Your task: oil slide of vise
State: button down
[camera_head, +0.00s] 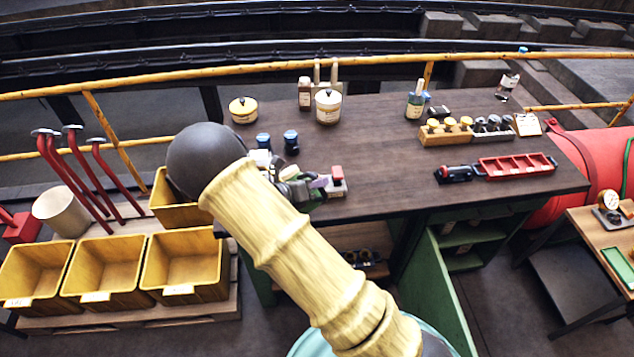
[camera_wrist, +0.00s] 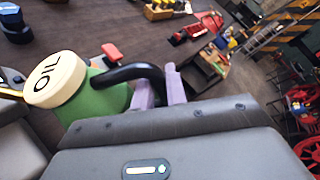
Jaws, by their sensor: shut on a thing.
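A green oil can (camera_wrist: 98,110) with a cream lid marked OIL (camera_wrist: 55,80) fills the left of the wrist view. My gripper (camera_wrist: 174,88) has its purple fingers closed on the can's black curved handle (camera_wrist: 130,74). In the head view my gripper (camera_head: 319,183) is over the near edge of the dark workbench, largely behind my arm. Grey blocks (camera_wrist: 22,148) lie beside the can at the left edge of the wrist view; I cannot tell whether they belong to the vise. The vise's slide cannot be made out.
Yellow bins (camera_head: 185,265) stand at left. The bench's middle is clear. A red cylinder (camera_head: 590,165) is at right.

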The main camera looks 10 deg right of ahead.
aim_at(321, 192)
jog(key=shift+w+a+r+p, duration=0.2)
jog(key=shift+r+p, duration=0.4)
jog(key=shift+p, duration=0.3)
dwell(0.4)
jog(key=shift+s+d+f+b, duration=0.15)
jog(key=shift+f+b, duration=0.3)
jog(key=shift+b, duration=0.1)
jog(key=shift+s+d+f+b, duration=0.15)
jog(key=shift+f+b, duration=0.3)
jog(key=shift+b, duration=0.05)
jog(key=shift+s+d+f+m+b, duration=0.2)
jog(key=shift+f+m+b, duration=0.2)
jog(key=shift+f+b, duration=0.35)
jog(key=shift+s+d+f+m+t+b, duration=0.15)
jog(key=shift+f+m+t+b, duration=0.15)
jog(key=shift+f+b, duration=0.55)
jog(key=shift+r+y, duration=0.25)
jog(key=shift+y, duration=0.05)
jog(key=shift+r, duration=0.1)
